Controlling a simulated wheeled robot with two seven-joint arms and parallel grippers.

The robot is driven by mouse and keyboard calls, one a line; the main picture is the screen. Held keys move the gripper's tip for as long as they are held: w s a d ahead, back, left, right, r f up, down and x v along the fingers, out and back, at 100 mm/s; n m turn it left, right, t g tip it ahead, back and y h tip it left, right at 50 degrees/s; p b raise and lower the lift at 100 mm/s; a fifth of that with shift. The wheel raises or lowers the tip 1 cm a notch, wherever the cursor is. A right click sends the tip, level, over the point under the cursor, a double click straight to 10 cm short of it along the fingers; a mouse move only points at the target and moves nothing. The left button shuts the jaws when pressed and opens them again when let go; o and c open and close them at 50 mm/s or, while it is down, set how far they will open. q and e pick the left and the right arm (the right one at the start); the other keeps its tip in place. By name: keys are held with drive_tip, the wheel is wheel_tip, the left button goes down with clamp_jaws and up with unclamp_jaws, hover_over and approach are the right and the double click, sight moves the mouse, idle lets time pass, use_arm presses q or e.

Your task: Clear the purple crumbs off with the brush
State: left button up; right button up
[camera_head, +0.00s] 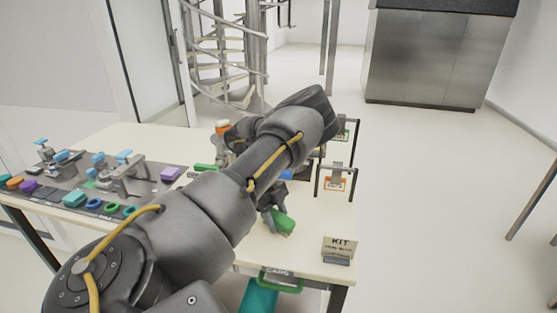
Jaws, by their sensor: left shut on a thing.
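My left gripper (274,208) hangs down over the right part of the table, below my bent forearm. It is shut on a green object (284,222), low over the cream table top (310,225). This may be the brush, but its bristles do not show and I cannot tell if it touches the table. I can make out no purple crumbs; my arm hides much of the middle of the table. My right gripper is not in view.
A dark board (130,184) with coloured blocks and rings lies on the left. A purple block (170,173) is at its right end. A KIT sign (341,245) stands at the front right corner. Small framed stands (335,183) line the right edge. A teal bin (259,298) is below the front edge.

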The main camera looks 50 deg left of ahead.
sight(288, 216)
use_arm(q)
drive_tip(key=shift+d, duration=0.1)
drive_tip(key=shift+w+d, duration=1.1)
drive_tip(key=shift+d, duration=0.25)
drive_tip(key=shift+w+d+f+b, duration=0.1)
drive_tip(key=shift+w+d+b, duration=0.2)
drive_tip(key=shift+w+d, duration=0.3)
drive_tip(key=shift+w+d+b, duration=0.25)
drive_tip(key=shift+w+d, duration=0.15)
drive_tip(key=shift+d, duration=0.45)
drive_tip(key=shift+w+d, duration=1.15)
drive_tip(key=shift+d, duration=0.25)
